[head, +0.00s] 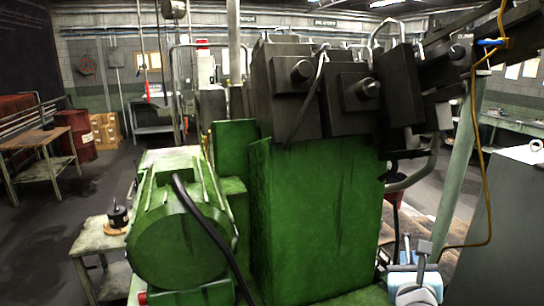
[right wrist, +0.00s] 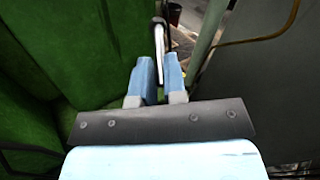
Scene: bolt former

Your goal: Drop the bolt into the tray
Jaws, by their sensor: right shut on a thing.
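My right gripper (head: 408,270) is low at the right of the head view, beside the big green machine. It also shows in the right wrist view (right wrist: 159,80), with its two light-blue fingers shut on the bolt (right wrist: 158,38). The bolt is a thin metal rod that sticks out past the fingertips; its lower part is hidden between them. I cannot make out the tray in either view. My left gripper is not in view.
The green machine (head: 315,220) with dark blocks on top fills the middle, close to the left of the right gripper. A grey panel (head: 505,225) stands to its right, with a yellow cable (head: 484,170) hanging before it. A narrow gap lies between them.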

